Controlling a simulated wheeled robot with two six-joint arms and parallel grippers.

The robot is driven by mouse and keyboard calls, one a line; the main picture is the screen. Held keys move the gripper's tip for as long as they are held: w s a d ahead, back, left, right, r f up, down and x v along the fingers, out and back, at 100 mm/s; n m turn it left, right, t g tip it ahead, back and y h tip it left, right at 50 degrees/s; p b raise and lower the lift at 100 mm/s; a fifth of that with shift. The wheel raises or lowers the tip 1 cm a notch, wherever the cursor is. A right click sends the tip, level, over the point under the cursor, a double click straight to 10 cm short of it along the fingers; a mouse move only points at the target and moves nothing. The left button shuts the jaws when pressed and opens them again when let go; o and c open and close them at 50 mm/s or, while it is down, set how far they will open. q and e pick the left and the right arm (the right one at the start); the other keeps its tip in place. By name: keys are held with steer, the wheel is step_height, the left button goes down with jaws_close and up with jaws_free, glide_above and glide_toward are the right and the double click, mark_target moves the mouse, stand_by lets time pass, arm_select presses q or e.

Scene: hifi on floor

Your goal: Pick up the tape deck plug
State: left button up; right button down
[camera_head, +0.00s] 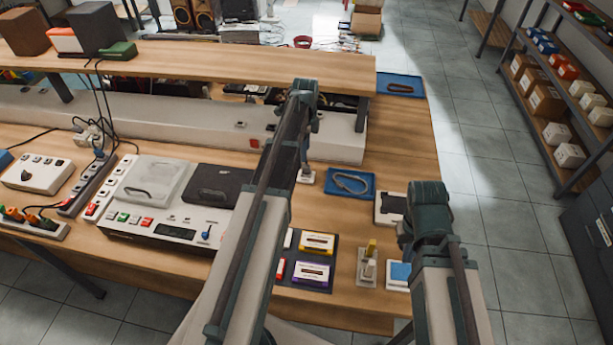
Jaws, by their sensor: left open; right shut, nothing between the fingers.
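The tape deck (150,228), a pale unit with a grey lid and a black lid, stands on the wooden bench at left centre. I cannot tell which plug is the tape deck plug. Pale plugs with black leads (90,135) sit bunched behind a power strip (98,182) left of the deck. My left gripper (306,172) hangs low over the bench right of the deck, open; its fingertips are small and partly hidden. My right gripper (404,250) is over the bench's right end, shut and empty, its fingers mostly hidden by its own arm.
A blue tray (337,184) with a coiled cable lies between my grippers. Cassettes on a dark mat (308,284) and a small stand (369,273) with a yellow-topped piece lie nearer. A raised shelf (200,64) crosses behind. The tiled floor at right is clear up to the shelving.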

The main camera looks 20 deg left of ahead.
mark_target(306, 165)
arm_select(q)
steer(key=shift+w+d+f+b, duration=0.1)
steer(key=shift+w+f+b, duration=0.05)
steer(key=shift+f+b, duration=3.85)
arm_select(e)
steer(key=shift+f, duration=4.3)
arm_select(q)
steer(key=shift+f+p, duration=0.2)
steer(key=shift+p, duration=0.15)
arm_select(e)
steer(key=shift+r, duration=0.1)
arm_select(q)
jaws_close()
